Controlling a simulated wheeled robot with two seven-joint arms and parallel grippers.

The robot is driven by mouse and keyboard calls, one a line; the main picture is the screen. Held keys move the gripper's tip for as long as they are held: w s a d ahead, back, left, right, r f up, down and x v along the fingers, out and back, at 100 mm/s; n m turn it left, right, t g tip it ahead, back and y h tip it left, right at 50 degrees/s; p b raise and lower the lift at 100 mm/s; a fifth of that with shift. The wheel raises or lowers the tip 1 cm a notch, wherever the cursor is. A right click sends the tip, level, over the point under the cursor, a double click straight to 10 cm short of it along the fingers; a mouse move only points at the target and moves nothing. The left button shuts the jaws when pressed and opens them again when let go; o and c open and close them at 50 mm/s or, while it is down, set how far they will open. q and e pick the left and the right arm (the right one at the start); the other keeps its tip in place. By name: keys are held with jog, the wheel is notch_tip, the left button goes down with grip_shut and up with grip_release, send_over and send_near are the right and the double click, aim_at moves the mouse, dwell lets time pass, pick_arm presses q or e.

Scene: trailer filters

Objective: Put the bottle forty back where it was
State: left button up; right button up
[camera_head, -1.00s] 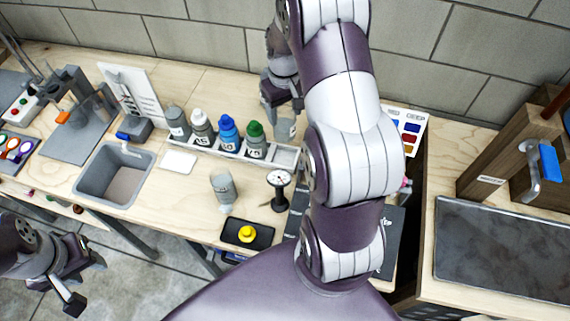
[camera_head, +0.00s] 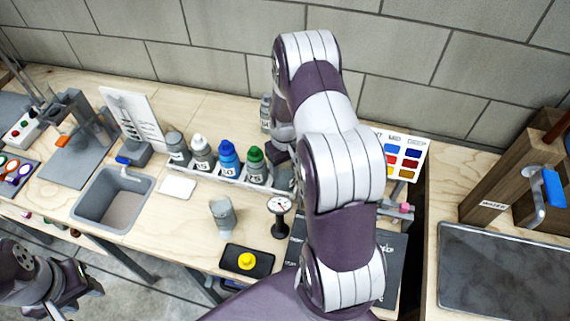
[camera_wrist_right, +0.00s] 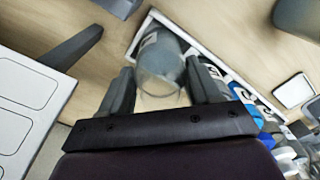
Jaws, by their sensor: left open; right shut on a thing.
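My right gripper (camera_wrist_right: 165,88) is shut on a grey translucent bottle (camera_wrist_right: 160,65). Part of a label shows on it, but I cannot read its number. In the right wrist view the bottle is at the end of the white rack (camera_wrist_right: 148,22); I cannot tell whether it rests in the slot. In the head view my right gripper (camera_head: 283,155) is at the rack's right end (camera_head: 225,180), and my arm mostly hides the held bottle. White, blue (camera_head: 229,158) and green-capped (camera_head: 256,165) bottles stand in the rack. My left gripper (camera_head: 78,300) is open and empty, low at the left.
A grey bottle (camera_head: 176,147) stands at the rack's left end. A sink (camera_head: 112,200) is left; a colour chart (camera_head: 404,155) is right.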

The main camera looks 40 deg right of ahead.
jog(key=o, duration=1.5)
